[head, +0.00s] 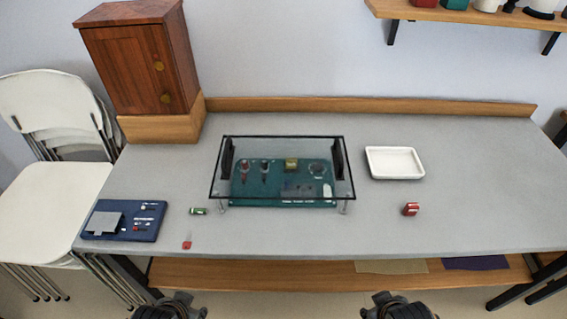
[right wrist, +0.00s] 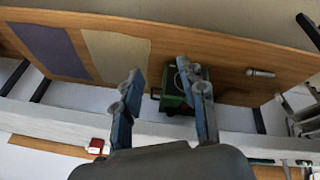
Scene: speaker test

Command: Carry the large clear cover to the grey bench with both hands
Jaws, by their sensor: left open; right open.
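The large clear cover (head: 282,150) stands on the grey bench (head: 420,220), around its middle. It has dark edges, a black handle at its left and right ends, and short legs at the front corners. A teal circuit board (head: 285,202) with several parts shows through and beneath it. My left gripper (head: 172,303) is at the bottom left of the head view, open, in front of the bench and apart from the cover. My right gripper (head: 396,304) is at the bottom right, also apart from it. In the right wrist view, the right gripper (right wrist: 159,72) is open with nothing between its fingers.
On the bench are a white tray (head: 395,163), red block (head: 411,209), green cylinder (head: 198,211), small red item (head: 187,241) and blue panel (head: 124,220). A wooden cabinet (head: 145,68) stands back left. The lower shelf holds a green box (right wrist: 177,98). The bench's right end is clear.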

